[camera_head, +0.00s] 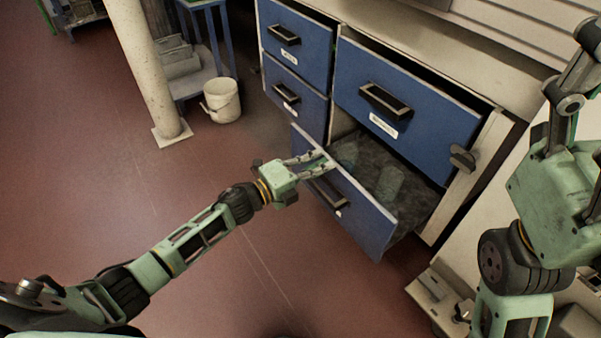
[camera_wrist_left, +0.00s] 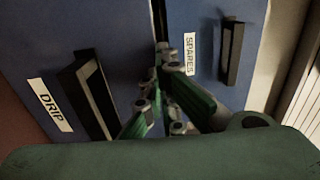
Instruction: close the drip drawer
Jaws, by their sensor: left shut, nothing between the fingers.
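The drip drawer (camera_head: 362,218) is the blue lower drawer of the cabinet, pulled well out, with its dark grey inside showing. Its dark handle (camera_head: 328,192) is on the front face. In the left wrist view, the DRIP label (camera_wrist_left: 49,105) and the handle (camera_wrist_left: 95,95) are left of the fingers. My left gripper (camera_head: 322,162) is shut and empty, its fingers at the top edge of the drawer front; contact cannot be told. My right gripper (camera_head: 572,95) shows partly at the right edge, cut off, its fingers unclear.
A blue drawer (camera_head: 408,105) sits above the open one. A white bucket (camera_head: 221,100) and a post (camera_head: 145,70) stand left. The red floor in front is clear.

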